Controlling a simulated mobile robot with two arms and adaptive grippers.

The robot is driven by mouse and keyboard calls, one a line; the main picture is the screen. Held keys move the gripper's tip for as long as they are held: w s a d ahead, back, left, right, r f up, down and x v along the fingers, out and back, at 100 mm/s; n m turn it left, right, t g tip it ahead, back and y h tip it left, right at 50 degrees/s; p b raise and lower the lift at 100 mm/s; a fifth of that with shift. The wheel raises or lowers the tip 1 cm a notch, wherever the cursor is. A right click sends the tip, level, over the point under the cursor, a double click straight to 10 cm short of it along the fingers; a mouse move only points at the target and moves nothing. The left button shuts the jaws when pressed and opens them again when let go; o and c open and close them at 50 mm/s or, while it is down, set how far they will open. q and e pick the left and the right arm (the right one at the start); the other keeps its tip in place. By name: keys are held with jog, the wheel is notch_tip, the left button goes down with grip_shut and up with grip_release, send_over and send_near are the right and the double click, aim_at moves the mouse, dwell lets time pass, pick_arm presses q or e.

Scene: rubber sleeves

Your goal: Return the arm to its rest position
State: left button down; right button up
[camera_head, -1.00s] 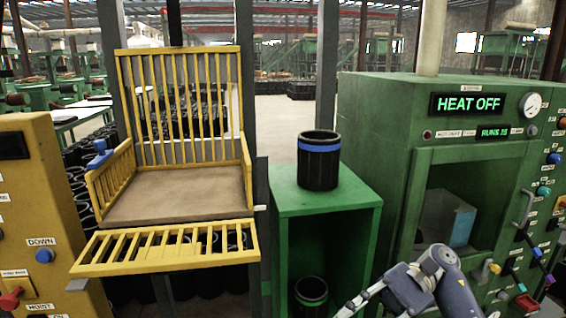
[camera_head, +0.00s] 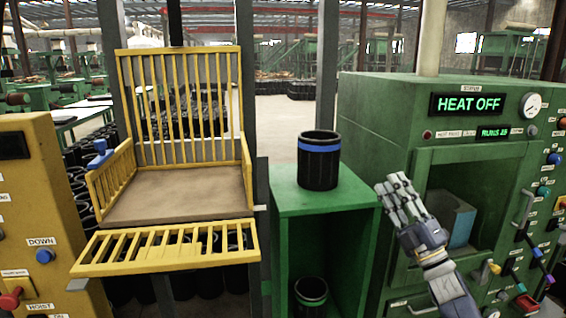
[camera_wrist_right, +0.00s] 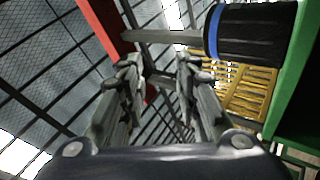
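My right gripper (camera_head: 393,187) is raised in front of the green oven, between its opening and the green stand, with its fingers pointing up. In the right wrist view, the two fingers (camera_wrist_right: 160,68) are apart with nothing between them. My right forearm comes up from the bottom edge of the head view. My left arm and left gripper are not in view.
A black sleeve with a blue band (camera_head: 319,160) stands upright on the green stand (camera_head: 290,204), left of my right gripper. A green-banded sleeve (camera_head: 311,292) is inside the stand. The oven (camera_head: 385,120) reads HEAT OFF. A yellow cage (camera_head: 160,192) stands left.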

jog(key=w+d+f+m+g+h, duration=0.2)
jog(key=w+d+f+m+h, duration=0.35)
jog(key=m, duration=0.45)
jog(key=w+d+f+m+g+h, duration=0.2)
jog(key=d+f+m+h, duration=0.2)
jog(key=f+m+h, duration=0.4)
jog(key=s+a+f+m+g+b, duration=0.15)
jog(key=s+f, duration=0.35)
jog(key=f, duration=0.8)
jog(key=s+f+g, duration=0.3)
jog(key=s+f, duration=0.1)
jog(key=f, duration=1)
jog(key=s+a+f+m+g+b, duration=0.1)
jog(key=s+f+g, duration=0.3)
jog(key=f, duration=0.9)
jog(key=s+a+f+g, duration=0.2)
jog(key=s+a+f, duration=0.1)
jog(key=s+f, duration=1.15)
jog(key=s+a+f+g, duration=0.2)
jog(key=s+f, duration=0.4)
jog(key=s, duration=0.8)
jog(key=s+a+f+g+y+b, duration=0.1)
jog(key=s+f, duration=0.5)
jog(key=s, duration=0.8)
jog(key=s+a+f+g+b, duration=0.1)
jog(key=s+a+f+g, duration=0.2)
jog(key=s+f, duration=0.4)
jog(key=s+g, duration=0.1)
jog(key=s, duration=0.6)
jog(key=shift+g, duration=0.25)
